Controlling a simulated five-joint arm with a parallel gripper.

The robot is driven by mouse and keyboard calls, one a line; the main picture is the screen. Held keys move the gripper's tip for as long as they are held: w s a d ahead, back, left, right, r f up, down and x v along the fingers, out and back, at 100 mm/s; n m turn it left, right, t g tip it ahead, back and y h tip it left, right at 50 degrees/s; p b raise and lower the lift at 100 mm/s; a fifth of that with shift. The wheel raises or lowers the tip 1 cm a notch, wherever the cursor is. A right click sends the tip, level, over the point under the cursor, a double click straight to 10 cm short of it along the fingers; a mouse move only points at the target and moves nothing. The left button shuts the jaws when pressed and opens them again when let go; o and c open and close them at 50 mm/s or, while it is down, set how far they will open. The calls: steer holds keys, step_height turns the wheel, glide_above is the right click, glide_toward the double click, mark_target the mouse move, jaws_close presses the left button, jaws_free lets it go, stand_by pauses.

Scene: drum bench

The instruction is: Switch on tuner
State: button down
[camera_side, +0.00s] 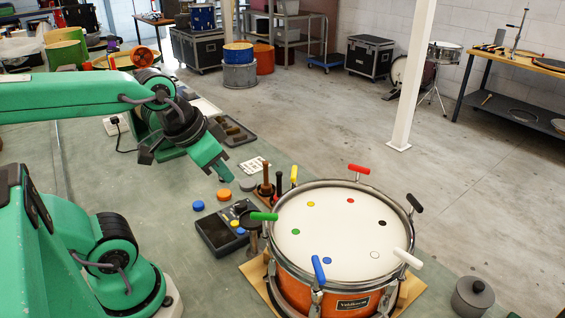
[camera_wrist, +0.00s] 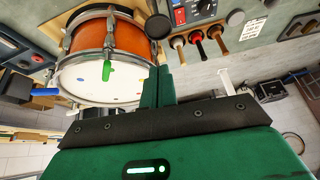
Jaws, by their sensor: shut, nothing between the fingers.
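A dark box with a dial and a red switch, which looks like the tuner (camera_wrist: 190,12), is cut off by the top edge of the wrist view. In the side view it appears to be the dark unit (camera_side: 216,234) left of the drum, its face small and partly covered. I cannot tell whether it is on. My gripper (camera_side: 224,174) is shut and empty. It hangs above the bench, behind the unit and apart from it. Its closed fingers also show in the wrist view (camera_wrist: 158,86). The drum (camera_side: 340,235) is orange with a white head and coloured tuning keys.
Upright handles (camera_side: 266,183) stand between my gripper and the drum. A dark tray (camera_side: 236,132) lies behind.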

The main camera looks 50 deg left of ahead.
steer(key=w+a+f+m+g, duration=0.2)
steer(key=w+m, duration=0.3)
steer(key=m, duration=0.3)
steer(key=w+a+f+m+g, duration=0.2)
steer(key=w+a+f+m, duration=0.2)
steer(key=m, duration=0.5)
steer(key=shift+w+a+f, duration=0.2)
steer(key=shift+w+f, duration=0.05)
steer(key=shift+w, duration=0.15)
steer(key=shift+f, duration=0.1)
steer(key=shift+w+f, duration=0.3)
steer(key=shift+f, duration=2)
steer(key=shift+w+f, duration=0.25)
steer(key=shift+f, duration=2)
steer(key=shift+w+f, duration=0.3)
steer(key=shift+f, duration=2)
